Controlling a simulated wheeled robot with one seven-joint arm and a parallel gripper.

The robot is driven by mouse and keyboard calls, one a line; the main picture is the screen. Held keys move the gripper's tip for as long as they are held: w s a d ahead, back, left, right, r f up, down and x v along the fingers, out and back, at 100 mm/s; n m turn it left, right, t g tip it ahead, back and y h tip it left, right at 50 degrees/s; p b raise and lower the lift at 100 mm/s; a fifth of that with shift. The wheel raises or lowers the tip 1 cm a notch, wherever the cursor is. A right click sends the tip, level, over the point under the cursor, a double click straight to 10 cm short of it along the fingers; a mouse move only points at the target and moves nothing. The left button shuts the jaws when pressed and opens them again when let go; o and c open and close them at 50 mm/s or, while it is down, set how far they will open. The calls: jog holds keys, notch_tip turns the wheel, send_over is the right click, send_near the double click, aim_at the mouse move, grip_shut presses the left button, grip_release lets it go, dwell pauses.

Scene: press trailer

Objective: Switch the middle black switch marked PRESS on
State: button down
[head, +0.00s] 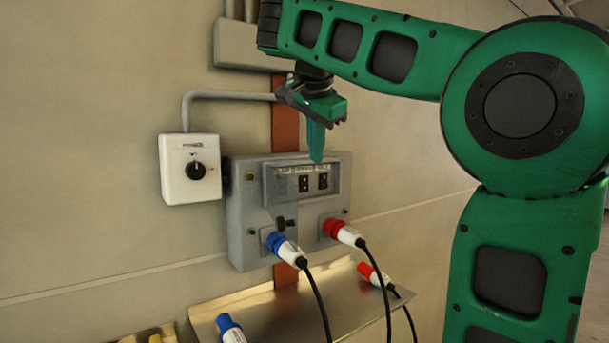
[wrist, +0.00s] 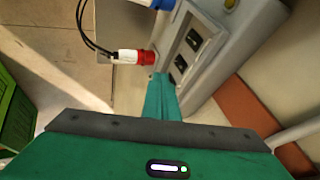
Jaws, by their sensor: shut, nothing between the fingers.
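The grey switch box (head: 240,218) is on the wall, with a recessed window in its upper front. Two black switches show in the window, a left one (head: 303,183) and a right one (head: 322,181). Two dark switches also show in the wrist view, an upper one (wrist: 193,40) and a lower one (wrist: 180,65). I cannot read the PRESS marking or tell which switch is the middle one. My gripper (head: 316,158) is shut and empty, pointing down at the window's top edge. Its fingers (wrist: 161,88) appear beside the box in the wrist view. I cannot tell whether they touch.
A white box with a black knob (head: 195,170) is left of the switch box. A blue plug (head: 284,247) and red plug (head: 343,232) stick out below the window, with hanging cables. A metal shelf (head: 260,312) below holds a loose red plug (head: 375,274) and blue plug (head: 230,328).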

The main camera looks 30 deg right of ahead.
aim_at(305, 184)
jog(key=shift+f, duration=0.2)
jog(key=w+d+f, duration=0.3)
jog(key=w+f, duration=0.5)
jog(key=shift+w+d+f, duration=0.2)
jog(key=shift+w+f, duration=0.05)
jog(key=shift+f, duration=0.05)
dwell(0.4)
jog(key=shift+w, duration=0.15)
dwell(0.3)
jog(key=shift+r, duration=0.1)
